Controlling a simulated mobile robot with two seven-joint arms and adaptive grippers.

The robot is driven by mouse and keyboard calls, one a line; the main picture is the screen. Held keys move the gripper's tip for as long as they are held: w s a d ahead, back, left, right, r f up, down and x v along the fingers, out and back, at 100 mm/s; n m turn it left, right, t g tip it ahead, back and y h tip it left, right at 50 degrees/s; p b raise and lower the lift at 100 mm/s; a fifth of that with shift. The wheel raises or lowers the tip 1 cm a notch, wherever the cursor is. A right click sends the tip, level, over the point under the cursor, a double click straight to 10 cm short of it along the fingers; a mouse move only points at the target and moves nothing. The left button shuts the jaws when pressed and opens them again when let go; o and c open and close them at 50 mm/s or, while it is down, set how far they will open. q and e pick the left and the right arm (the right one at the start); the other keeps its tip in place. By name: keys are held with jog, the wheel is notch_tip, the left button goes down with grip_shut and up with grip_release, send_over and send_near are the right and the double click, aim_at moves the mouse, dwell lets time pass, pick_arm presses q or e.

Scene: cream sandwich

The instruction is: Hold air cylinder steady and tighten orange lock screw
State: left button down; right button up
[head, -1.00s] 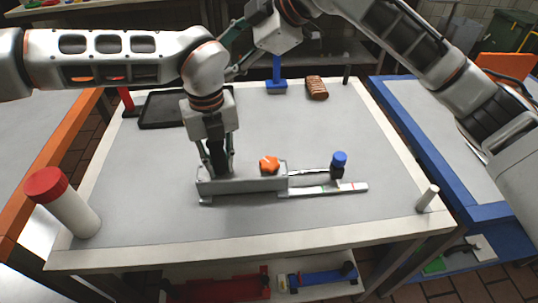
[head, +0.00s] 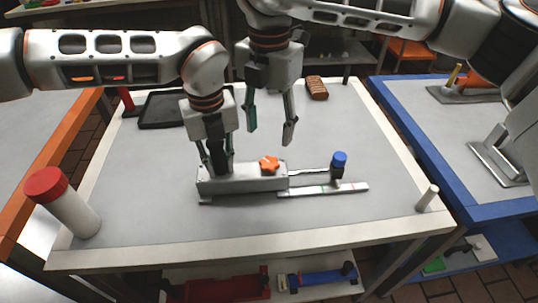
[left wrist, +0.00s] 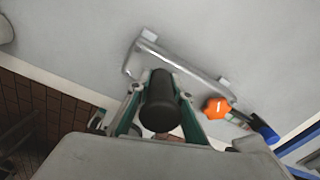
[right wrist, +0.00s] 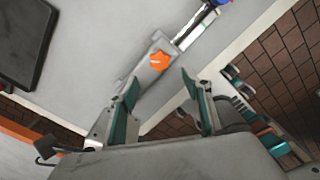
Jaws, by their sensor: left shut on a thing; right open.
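The grey air cylinder (head: 242,184) lies on its base on the table, with a rod running right to a blue-topped black end (head: 339,160). The orange lock screw (head: 269,165) sits on top near the cylinder's right end. My left gripper (head: 218,172) is shut on a dark round part (left wrist: 160,103) at the cylinder's left end. My right gripper (head: 270,138) is open and empty above and behind the cylinder, pointing down. In the right wrist view the orange screw (right wrist: 160,61) shows ahead of the open fingers, apart from them.
A marked strip (head: 323,189) lies below the rod. A white bottle with a red cap (head: 66,202) stands at the front left. A black tray (head: 165,110) and a brown ridged block (head: 317,88) are at the back. The right middle of the table is clear.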

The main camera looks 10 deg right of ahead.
aim_at(269, 162)
notch_tip(269, 162, down, 9)
jog(key=shift+f, duration=0.1)
dwell(0.4)
jog(key=c, duration=1.1)
